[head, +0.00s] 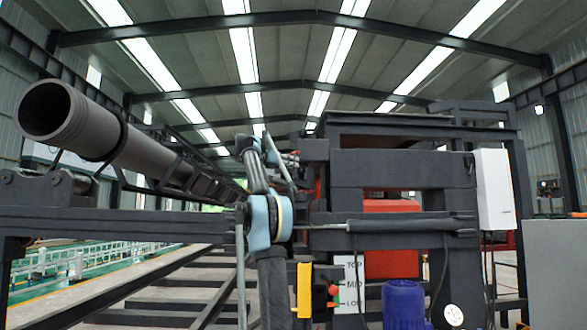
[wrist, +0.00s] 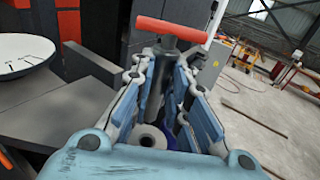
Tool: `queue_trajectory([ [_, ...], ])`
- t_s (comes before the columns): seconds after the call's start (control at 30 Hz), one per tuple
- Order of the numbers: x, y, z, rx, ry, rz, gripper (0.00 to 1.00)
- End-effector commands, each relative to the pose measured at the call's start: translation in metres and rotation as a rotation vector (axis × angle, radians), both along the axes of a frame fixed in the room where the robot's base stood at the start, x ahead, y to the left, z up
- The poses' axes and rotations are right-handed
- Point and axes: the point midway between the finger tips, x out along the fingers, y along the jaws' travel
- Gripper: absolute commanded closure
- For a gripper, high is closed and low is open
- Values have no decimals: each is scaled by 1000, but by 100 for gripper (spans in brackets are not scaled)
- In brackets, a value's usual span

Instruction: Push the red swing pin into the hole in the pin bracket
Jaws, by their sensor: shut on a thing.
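The red swing pin shows in the wrist view as a red crossbar (wrist: 170,32) on a dark shaft, at the far end of my gripper (wrist: 166,72). My gripper's blue-padded fingers are closed around the dark shaft below the red bar. In the head view my gripper (head: 268,150) is raised at the middle, beside the dark frame, and the pin is too small to make out clearly there. I cannot pick out the pin bracket or its hole with certainty; the fingers and arm hide part of that area.
A dark steel frame (head: 400,170) with a white box (head: 494,188) stands on the right. A long grey pipe (head: 70,118) lies on the left. A yellow control box (head: 304,290) and a blue motor (head: 404,303) are low down. Open floor (wrist: 245,110) shows at right in the wrist view.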

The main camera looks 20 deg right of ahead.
Motion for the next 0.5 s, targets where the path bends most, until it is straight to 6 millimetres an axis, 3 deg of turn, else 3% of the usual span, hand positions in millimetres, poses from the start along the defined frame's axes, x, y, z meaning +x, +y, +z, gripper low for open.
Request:
queue_trajectory([
  [0.2,-5,-18,0,-1,0,-20,100],
  [0.5,-5,-19,-10,-11,-3,-20,100],
])
